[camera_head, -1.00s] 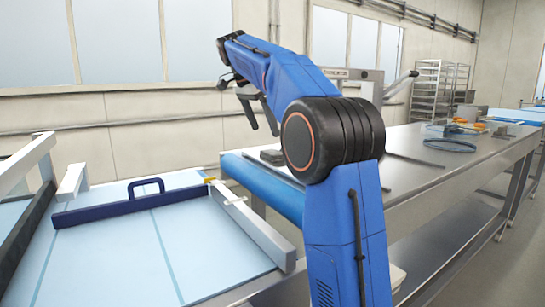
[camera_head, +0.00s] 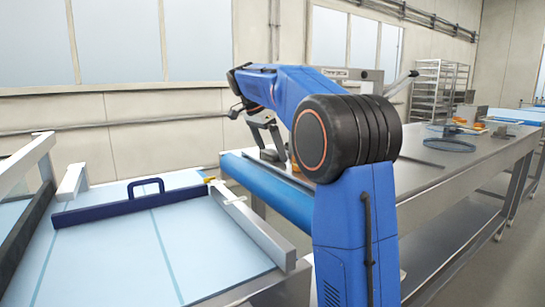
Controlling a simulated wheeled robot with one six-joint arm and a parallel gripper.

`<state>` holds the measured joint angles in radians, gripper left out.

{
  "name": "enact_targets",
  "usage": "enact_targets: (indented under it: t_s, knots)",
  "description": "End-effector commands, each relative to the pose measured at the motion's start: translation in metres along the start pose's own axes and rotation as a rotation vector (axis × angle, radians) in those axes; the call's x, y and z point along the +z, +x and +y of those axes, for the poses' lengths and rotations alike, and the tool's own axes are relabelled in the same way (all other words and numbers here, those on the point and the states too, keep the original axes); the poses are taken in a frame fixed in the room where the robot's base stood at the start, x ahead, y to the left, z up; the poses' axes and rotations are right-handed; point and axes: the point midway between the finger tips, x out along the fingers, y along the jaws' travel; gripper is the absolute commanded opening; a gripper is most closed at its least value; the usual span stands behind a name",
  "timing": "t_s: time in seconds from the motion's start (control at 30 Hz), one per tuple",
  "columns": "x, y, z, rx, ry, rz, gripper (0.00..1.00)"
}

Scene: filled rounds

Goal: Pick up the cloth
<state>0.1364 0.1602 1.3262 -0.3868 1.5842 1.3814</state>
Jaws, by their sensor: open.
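I cannot make out the cloth for certain. A small orange patch (camera_head: 293,160) shows on the steel table beside my arm, mostly hidden by it; I cannot tell what it is. My gripper (camera_head: 268,147) is open, with its fingers pointing down over the near left end of the steel table (camera_head: 425,178). Nothing shows between the fingers. My blue arm hides much of the table's near part.
A conveyor with a pale blue belt (camera_head: 110,250) and a dark blue handled bar (camera_head: 125,208) lies at left. A blue ring (camera_head: 449,145) and orange items (camera_head: 470,127) lie farther along the table. A rack (camera_head: 440,88) stands behind.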

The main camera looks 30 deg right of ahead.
Motion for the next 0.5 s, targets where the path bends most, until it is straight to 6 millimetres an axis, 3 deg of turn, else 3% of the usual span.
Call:
enact_targets:
  t_s: [0.13,0.3,0.5]
  knots:
    - [0.0,-0.0002,0.0,0.0,0.0,0.0,0.94]
    - [0.0,-0.0003,-0.0001,0.0,0.0,0.0,0.54]
    - [0.0,-0.0005,0.0,0.0,0.0,0.0,0.52]
